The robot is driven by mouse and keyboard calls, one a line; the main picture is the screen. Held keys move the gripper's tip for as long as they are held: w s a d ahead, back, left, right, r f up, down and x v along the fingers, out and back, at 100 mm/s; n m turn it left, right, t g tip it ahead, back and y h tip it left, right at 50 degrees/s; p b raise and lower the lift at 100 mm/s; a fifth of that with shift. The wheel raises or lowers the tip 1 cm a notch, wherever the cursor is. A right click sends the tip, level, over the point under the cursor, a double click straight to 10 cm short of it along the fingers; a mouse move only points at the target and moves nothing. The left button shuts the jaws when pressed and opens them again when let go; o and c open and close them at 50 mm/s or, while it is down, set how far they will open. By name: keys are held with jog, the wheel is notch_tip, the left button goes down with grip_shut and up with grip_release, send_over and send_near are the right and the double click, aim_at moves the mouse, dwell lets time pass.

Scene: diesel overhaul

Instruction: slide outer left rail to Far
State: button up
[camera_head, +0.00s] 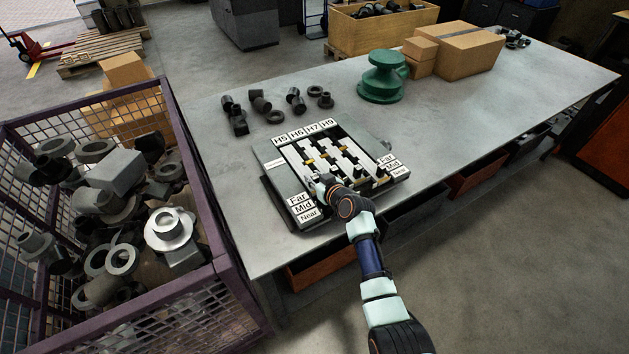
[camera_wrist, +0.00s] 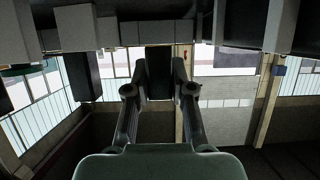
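The rail fixture (camera_head: 270,185) is a dark box on the workbench with several pale rails and black and yellow parts. Far, Mid and Near labels stand at its left (camera_head: 303,207) and right (camera_head: 390,165) sides. The outer left rail (camera_head: 294,159) runs toward my gripper, and its near end is partly hidden by it. My gripper (camera_head: 325,183) is at the fixture's front left, near the left labels. In the wrist view, its two fingers (camera_wrist: 160,75) are drawn in against both sides of a dark block (camera_wrist: 159,72), with no clear gap. Which rail the block belongs to is unclear.
Labels H5 to H9 (camera_head: 304,132) line the fixture's back edge. Dark metal parts (camera_head: 260,103) and a green spool (camera_head: 382,78) stand behind it, with cardboard boxes (camera_head: 468,50) farther right. A mesh crate (camera_head: 185,130) of parts stands at the left. The bench's right side (camera_head: 500,110) is clear.

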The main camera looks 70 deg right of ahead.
jog(key=o, duration=0.4)
jog(key=shift+w, duration=0.1)
jog(key=v, duration=1.2)
